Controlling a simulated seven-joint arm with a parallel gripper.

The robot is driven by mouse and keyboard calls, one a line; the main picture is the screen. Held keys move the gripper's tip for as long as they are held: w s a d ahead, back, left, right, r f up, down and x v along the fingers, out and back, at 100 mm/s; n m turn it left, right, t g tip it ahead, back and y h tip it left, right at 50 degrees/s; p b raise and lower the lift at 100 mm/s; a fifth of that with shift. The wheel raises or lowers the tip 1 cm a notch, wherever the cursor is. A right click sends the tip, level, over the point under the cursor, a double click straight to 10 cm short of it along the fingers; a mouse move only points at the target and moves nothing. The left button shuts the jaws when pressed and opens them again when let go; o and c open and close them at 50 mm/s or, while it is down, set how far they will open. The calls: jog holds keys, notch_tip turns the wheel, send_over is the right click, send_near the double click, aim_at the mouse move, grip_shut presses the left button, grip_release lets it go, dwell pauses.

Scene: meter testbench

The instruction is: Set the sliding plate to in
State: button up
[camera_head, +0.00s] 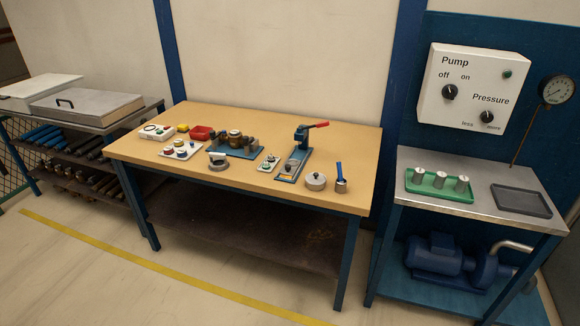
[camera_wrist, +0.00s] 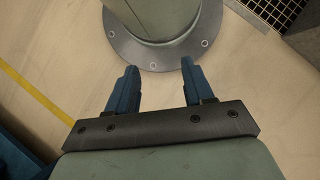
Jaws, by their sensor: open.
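A blue bench press (camera_head: 300,153) with a red-tipped lever stands on the right half of the wooden table. The head view does not show my gripper.
The wooden table (camera_head: 340,116) also carries a round lidded pot (camera_head: 316,181), a cup with a blue handle (camera_head: 341,184), a blue tray of parts (camera_head: 222,152) and smaller items. A pump panel (camera_head: 470,90) and steel bench stand at right. The table's back right is clear.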

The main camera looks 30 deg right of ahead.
jog(key=w+r+t, duration=0.2)
jog(key=w+r, duration=0.4)
jog(key=w, duration=0.5)
jog(key=w+r+t, duration=0.3)
jog(key=w+r, duration=0.3)
jog(key=w, duration=0.5)
notch_tip(320, 180, up, 44)
jog(key=f+t, duration=0.1)
jog(key=t, duration=0.5)
send_over(289, 166)
jog(key=s, duration=0.5)
jog(key=x, duration=1.3)
jog(key=shift+a, duration=0.1)
grip_shut()
